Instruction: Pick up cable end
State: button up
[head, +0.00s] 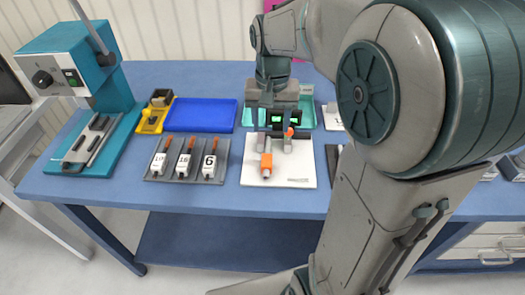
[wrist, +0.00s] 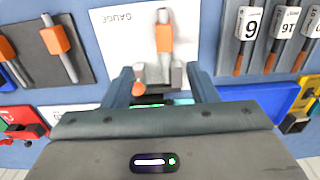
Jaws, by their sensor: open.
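I cannot make out a cable end in either view. My gripper (wrist: 162,90) is open, its two fingers apart and nothing between them visibly held. In the head view my gripper (head: 272,100) points down at the back of the white gauge board (head: 250,180). An orange-sleeved grey pin (head: 266,162) lies on that board; it also shows in the wrist view (wrist: 164,40), just beyond my fingertips. A grey block and a small orange knob (wrist: 138,89) show at the fingertips, partly hidden by my gripper.
A grey rack (head: 187,174) holds several numbered tags with orange-brown handles. A blue tray (head: 201,114) and a yellow holder (head: 153,118) lie behind it. A teal machine (head: 95,100) stands at the left. Small green displays (head: 277,119) sit behind the board. My arm hides the table's right.

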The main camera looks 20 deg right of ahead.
send_over(267, 159)
jog(key=f, duration=0.8)
jog(key=shift+s+d+f, duration=0.2)
jog(key=shift+s+d, duration=0.05)
jog(key=shift+s, duration=0.1)
jog(key=shift+w+a+f+p, duration=0.1)
jog(key=shift+f+p, duration=0.05)
jog(key=shift+f, duration=0.7)
jog(key=shift+w+a+f+p, duration=0.1)
jog(key=shift+w+f, duration=0.05)
jog(key=shift+f, duration=0.65)
jog(key=shift+w+a+f+p, duration=0.1)
jog(key=shift+f+p, duration=0.05)
jog(key=shift+f, duration=0.7)
grip_shut()
jog(key=shift+r, duration=0.1)
